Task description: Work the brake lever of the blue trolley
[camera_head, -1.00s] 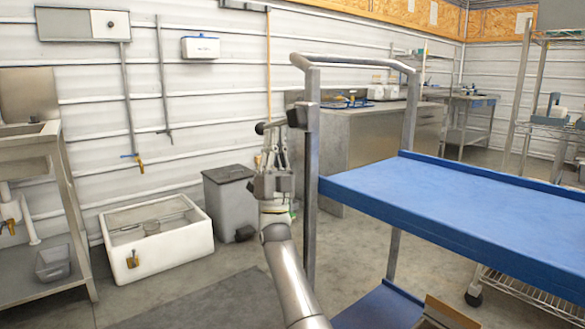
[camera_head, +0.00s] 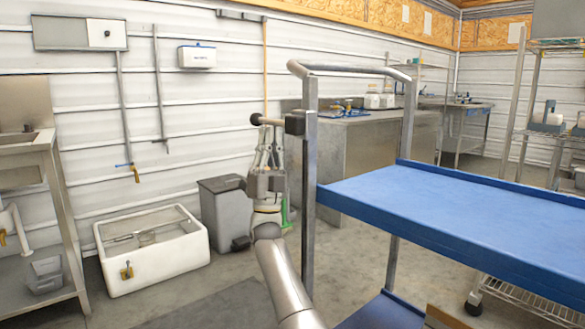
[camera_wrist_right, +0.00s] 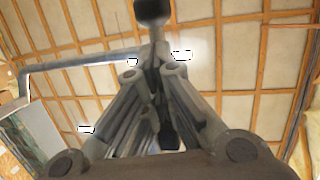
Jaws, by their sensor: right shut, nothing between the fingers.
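The blue trolley (camera_head: 460,211) stands at the right, with a grey post and a handle bar (camera_head: 350,69) at its near end. Its brake lever (camera_head: 273,121) is a short bar with a dark round knob, sticking out left from a black block on the post, about level. My right gripper (camera_head: 268,139) points up from below, shut and empty, with its fingertips just under the lever. In the right wrist view the closed fingertips (camera_wrist_right: 160,62) are close beneath the dark knob (camera_wrist_right: 152,12); I cannot tell whether they touch. My left gripper is not in view.
A grey bin (camera_head: 224,215) stands behind my right arm, and a white basin (camera_head: 155,260) sits on the floor to its left. A steel counter (camera_head: 365,150) is behind the trolley. Open floor lies in front of the basin.

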